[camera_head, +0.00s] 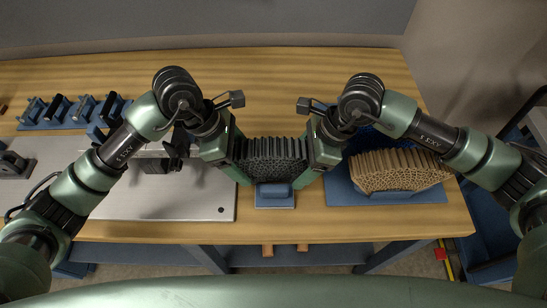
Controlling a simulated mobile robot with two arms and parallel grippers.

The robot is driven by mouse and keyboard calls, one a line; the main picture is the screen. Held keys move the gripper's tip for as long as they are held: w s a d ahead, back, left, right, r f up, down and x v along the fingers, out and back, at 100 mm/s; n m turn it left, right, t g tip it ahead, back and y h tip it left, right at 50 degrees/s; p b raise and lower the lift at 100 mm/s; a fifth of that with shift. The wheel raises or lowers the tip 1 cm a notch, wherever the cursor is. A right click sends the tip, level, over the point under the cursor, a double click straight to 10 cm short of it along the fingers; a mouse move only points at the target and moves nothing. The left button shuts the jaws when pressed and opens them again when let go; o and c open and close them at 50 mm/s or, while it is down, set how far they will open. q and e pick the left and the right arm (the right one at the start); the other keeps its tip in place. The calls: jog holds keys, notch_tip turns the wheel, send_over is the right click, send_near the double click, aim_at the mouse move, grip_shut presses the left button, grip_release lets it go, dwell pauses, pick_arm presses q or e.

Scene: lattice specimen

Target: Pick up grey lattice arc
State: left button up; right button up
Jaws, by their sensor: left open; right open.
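The grey lattice arc (272,162) sits on a small blue stand (274,197) in the middle of the table. It is a dark, curved block with a ribbed top and a cell-like front. My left gripper (238,165) is open at the arc's left end. My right gripper (312,162) is open at its right end. The green fingers stand upright close beside both ends; whether they touch the arc I cannot tell. The fingers partly hide the arc's ends.
A tan lattice arc (397,172) rests on a blue base (343,188) at the right. A metal plate (205,200) with a device lies at the left. A blue rack (75,112) of dark-handled pieces is at the back left. The table's (285,75) back middle is clear.

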aim_at(241, 149)
pick_arm(q)
jog(key=shift+c, duration=0.3)
pick_arm(e)
jog(key=shift+c, duration=0.3)
pick_arm(q)
grip_shut()
pick_arm(e)
grip_shut()
pick_arm(q)
jog(key=shift+r, duration=0.15)
pick_arm(e)
jog(key=shift+r, duration=0.1)
